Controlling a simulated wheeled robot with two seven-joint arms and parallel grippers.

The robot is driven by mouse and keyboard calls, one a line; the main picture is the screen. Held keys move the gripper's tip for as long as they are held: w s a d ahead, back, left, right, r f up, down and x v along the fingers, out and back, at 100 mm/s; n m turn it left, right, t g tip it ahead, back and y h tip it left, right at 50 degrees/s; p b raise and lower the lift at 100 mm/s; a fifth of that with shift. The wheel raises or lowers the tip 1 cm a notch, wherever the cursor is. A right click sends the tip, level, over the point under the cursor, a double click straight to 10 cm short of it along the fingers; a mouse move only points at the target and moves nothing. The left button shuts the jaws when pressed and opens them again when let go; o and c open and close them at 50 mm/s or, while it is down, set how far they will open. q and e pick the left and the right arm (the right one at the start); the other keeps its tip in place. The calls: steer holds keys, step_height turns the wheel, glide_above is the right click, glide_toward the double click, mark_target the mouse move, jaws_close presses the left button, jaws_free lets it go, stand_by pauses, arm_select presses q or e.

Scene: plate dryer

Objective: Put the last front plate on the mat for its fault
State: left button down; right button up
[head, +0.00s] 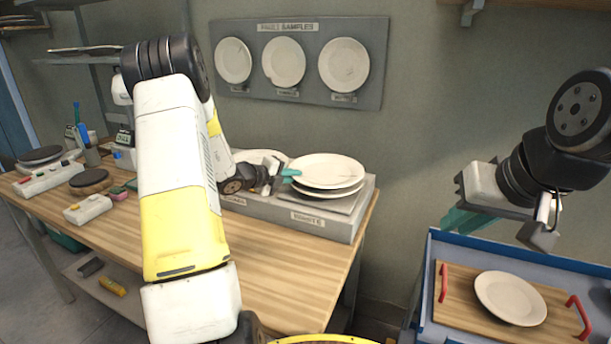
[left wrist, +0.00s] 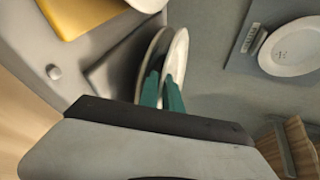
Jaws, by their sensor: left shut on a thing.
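My left gripper (head: 284,176) has its teal fingertips at the left rim of the top white plate (head: 328,167). This plate is over a small stack (head: 332,190) on the right mat of the grey stand (head: 318,228). In the left wrist view, the fingers (left wrist: 161,92) are shut on the rim of the white plate (left wrist: 180,50), close beside a darker plate edge. Another plate (head: 262,156) lies on the stand to the left, partly hidden by my arm. My right gripper (head: 462,204) is empty, its fingers apart, above the blue cart.
A wall panel (head: 300,92) shows three sample plates. A white plate (head: 510,298) lies on a wooden tray (head: 456,300) with red handles on the blue cart (head: 520,254). The front tabletop (head: 290,285) is clear.

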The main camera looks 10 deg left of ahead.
arm_select(q)
steer(key=shift+f, duration=0.25)
steer(key=c, duration=1.8)
jaws_free()
steer(key=shift+f, duration=0.2)
